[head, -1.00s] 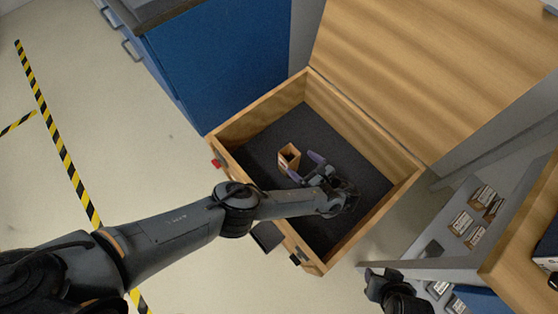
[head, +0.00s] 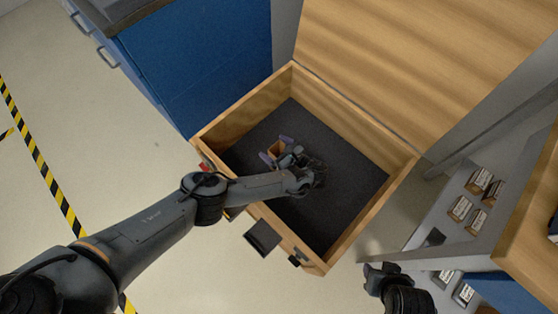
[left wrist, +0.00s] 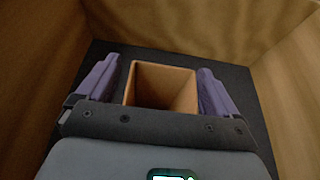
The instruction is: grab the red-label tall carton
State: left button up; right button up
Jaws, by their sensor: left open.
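A brown, open-topped carton (head: 275,148) stands inside the wooden box, near its far left part. No red label shows on the sides I can see. My left gripper (head: 277,151) is open, with its purple fingers on either side of the carton. In the left wrist view the carton (left wrist: 160,86) sits between the two fingers, and my left gripper (left wrist: 158,72) shows small gaps on both sides. The carton's near lower part is hidden by the gripper body. My right gripper (head: 374,273) is at the lower right, outside the box, and its jaw opening is unclear.
The wooden box (head: 356,238) has raised walls around a dark floor, and its lid (head: 410,60) stands open behind. A blue cabinet (head: 205,70) is at the back left. A grey shelf unit with small labelled boxes (head: 459,208) is at the right. The dark floor right of the gripper is clear.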

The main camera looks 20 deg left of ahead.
pick_arm(q)
jog(key=shift+d, duration=0.15)
jog(key=shift+c, duration=1)
jog(key=c, duration=1.1)
jog(key=shift+r, duration=0.15)
